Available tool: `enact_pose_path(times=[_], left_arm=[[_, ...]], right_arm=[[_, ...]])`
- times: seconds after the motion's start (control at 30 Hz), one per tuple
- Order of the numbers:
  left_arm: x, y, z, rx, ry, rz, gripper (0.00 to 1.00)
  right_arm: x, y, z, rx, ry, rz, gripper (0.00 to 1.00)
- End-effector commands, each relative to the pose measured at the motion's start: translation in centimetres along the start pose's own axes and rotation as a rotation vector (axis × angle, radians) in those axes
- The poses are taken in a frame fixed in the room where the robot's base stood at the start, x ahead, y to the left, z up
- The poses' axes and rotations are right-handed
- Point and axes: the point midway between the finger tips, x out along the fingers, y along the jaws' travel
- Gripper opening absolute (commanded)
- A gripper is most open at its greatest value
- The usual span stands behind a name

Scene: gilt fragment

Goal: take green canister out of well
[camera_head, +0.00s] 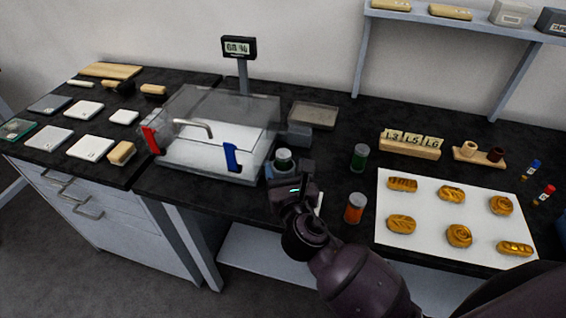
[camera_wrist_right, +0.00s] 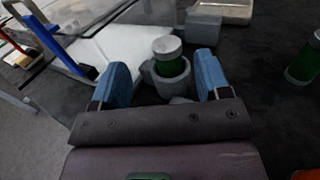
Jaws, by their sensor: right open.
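The green canister (camera_head: 284,157) with a pale grey lid stands upright in a grey round well (camera_wrist_right: 174,82). In the right wrist view its lid and a band of green body (camera_wrist_right: 167,51) show above the well's rim; its lower part is hidden inside. My right gripper (camera_wrist_right: 162,66) is open, with one blue finger to each side of the canister and well in that view. No contact with the canister shows. In the head view the right gripper (camera_head: 291,178) is at the near side of the well and hides part of it. My left gripper is not in view.
A second green canister (camera_head: 359,158) and an orange canister (camera_head: 355,208) stand to the right. A clear-walled box (camera_head: 216,120) with red and blue handles is to the left. A grey block (camera_head: 299,133) is behind the well. A white sheet (camera_head: 430,215) holds several golden pieces.

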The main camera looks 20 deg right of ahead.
Motion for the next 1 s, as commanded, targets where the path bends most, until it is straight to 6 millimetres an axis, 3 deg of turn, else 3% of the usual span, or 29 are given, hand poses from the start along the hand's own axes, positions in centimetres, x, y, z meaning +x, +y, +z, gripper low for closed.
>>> enact_pose_path(times=[0.23, 0.53, 0.87, 1.0], left_arm=[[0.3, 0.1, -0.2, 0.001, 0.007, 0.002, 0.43], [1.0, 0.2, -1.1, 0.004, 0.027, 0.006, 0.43], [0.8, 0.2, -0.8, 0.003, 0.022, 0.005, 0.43], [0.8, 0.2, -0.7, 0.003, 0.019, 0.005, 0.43]], right_arm=[[1.6, -0.2, -0.3, 0.002, 0.001, 0.0, 0.7], [5.3, -0.6, -0.8, 0.002, 0.002, 0.0, 0.7], [5.8, -0.6, -0.7, 0.003, 0.002, 0.0, 0.7], [5.8, -0.6, -0.7, 0.003, 0.002, 0.0, 0.48]])
